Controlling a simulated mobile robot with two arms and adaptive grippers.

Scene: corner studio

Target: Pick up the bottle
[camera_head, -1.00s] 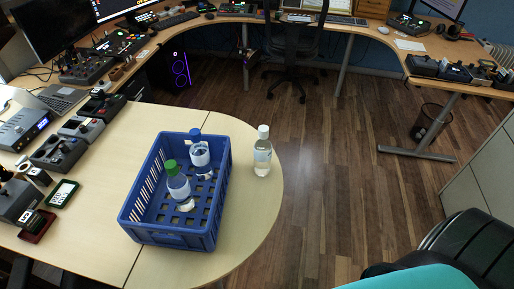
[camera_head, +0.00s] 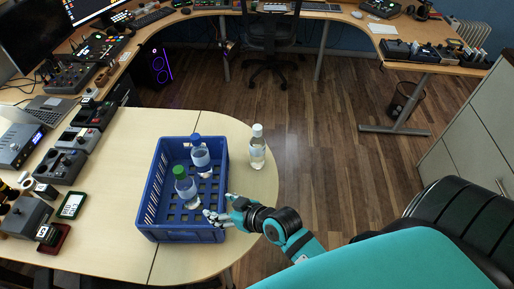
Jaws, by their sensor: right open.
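A clear bottle with a white cap (camera_head: 257,148) stands upright on the light wooden table (camera_head: 125,215), to the right of the blue crate (camera_head: 180,236). Inside the crate stand a bottle with a green cap (camera_head: 187,188) and a bottle with a blue cap (camera_head: 200,156). My right gripper (camera_head: 217,217) is open at the crate's front right corner. It is nearer to me than the white-capped bottle and apart from it. It looks empty. My left gripper is out of view.
Several devices, such as a grey console (camera_head: 60,166), line the table's left side. A dark office chair (camera_head: 270,35) stands at the far desk. The table's rounded right end is clear around the white-capped bottle.

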